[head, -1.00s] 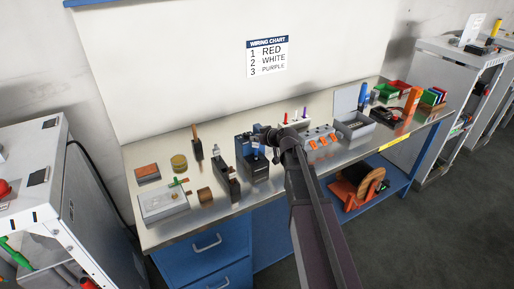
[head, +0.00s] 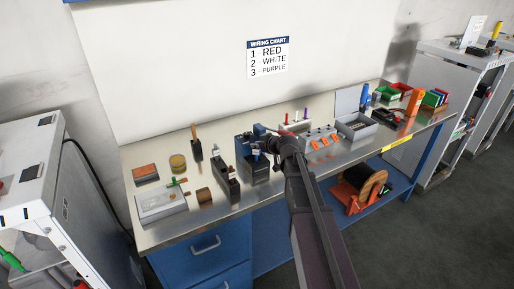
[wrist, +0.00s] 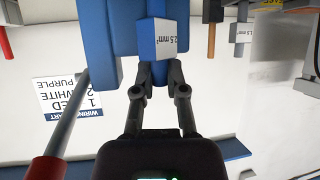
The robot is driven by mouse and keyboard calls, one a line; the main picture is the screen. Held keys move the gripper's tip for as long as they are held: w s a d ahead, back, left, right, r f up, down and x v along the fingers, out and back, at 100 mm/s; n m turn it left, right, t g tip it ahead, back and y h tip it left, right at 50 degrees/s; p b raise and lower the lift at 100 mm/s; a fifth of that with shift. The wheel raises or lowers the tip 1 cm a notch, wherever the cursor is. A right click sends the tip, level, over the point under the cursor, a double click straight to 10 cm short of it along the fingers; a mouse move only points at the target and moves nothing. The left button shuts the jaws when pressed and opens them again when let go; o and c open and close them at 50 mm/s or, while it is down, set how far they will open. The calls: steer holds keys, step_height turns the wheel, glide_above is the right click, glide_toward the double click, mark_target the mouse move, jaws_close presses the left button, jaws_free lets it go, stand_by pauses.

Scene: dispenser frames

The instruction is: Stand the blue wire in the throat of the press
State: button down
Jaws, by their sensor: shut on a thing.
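The press (head: 246,150) is the blue block-like tool near the middle of the bench. The fingers are shut on a narrow blue piece, the blue wire (wrist: 160,74), which shows just below the tag. The rest of the wire is hidden, and I cannot tell whether its end is inside the throat.
A red-gripped lever (wrist: 62,130) stands out beside the press. A dark press with a tag (head: 225,180) stands to its left. A grey block with orange parts (head: 320,140) and a grey open box (head: 357,127) are to the right. A wall chart (head: 268,58) hangs behind.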

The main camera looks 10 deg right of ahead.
steer(key=shift+f, duration=0.15)
steer(key=c, duration=0.7)
jaws_free()
steer(key=shift+r, duration=0.25)
steer(key=shift+p+v, duration=2.9)
steer(key=shift+v, duration=3.1)
steer(key=shift+f, duration=0.15)
